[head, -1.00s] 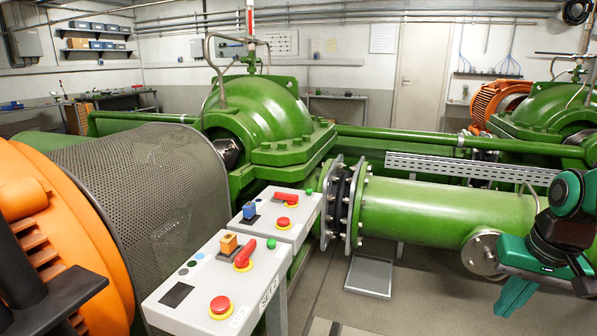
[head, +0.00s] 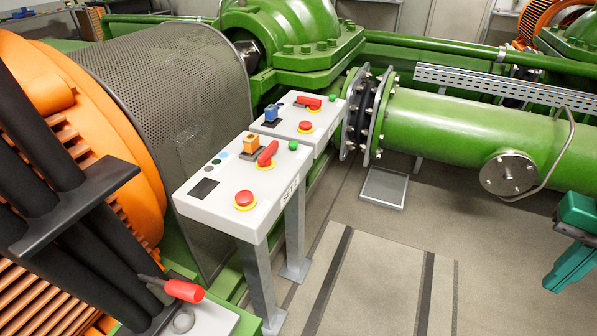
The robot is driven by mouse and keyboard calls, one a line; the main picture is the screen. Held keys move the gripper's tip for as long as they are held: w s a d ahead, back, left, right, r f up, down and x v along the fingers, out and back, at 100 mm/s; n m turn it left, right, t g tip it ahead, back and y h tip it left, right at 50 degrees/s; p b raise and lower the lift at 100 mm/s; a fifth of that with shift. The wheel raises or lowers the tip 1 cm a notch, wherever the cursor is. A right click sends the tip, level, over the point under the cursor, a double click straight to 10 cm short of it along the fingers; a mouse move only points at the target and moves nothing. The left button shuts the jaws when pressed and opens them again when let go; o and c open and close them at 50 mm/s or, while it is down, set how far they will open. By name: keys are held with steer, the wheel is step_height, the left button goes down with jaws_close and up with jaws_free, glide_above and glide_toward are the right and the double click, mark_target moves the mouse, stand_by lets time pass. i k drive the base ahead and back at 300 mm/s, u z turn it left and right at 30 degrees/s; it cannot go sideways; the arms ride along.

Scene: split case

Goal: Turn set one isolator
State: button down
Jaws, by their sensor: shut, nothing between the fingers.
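Two grey control panels on posts stand in the middle. The near panel (head: 215,208) has a red handle (head: 267,153) on a yellow base, set slantwise. The far panel (head: 290,142) has a similar red handle (head: 307,101), lying nearly level across the picture. These look like the isolators. The near panel's front label starts with SET, but its number is not clear. My teal gripper (head: 566,272) is partly in view at the right edge, pointing down, shut and empty. It is well apart from both panels.
The panels also carry red mushroom buttons (head: 244,200), an orange block (head: 251,144) and a blue block (head: 271,113). A mesh guard (head: 170,95) stands left, and a green pipe (head: 470,135) runs behind. Another red-gripped lever (head: 184,291) is at lower left.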

mark_target(315, 103)
steer(key=z, duration=0.4)
steer(key=i, duration=1.65)
steer(key=u, duration=1.55)
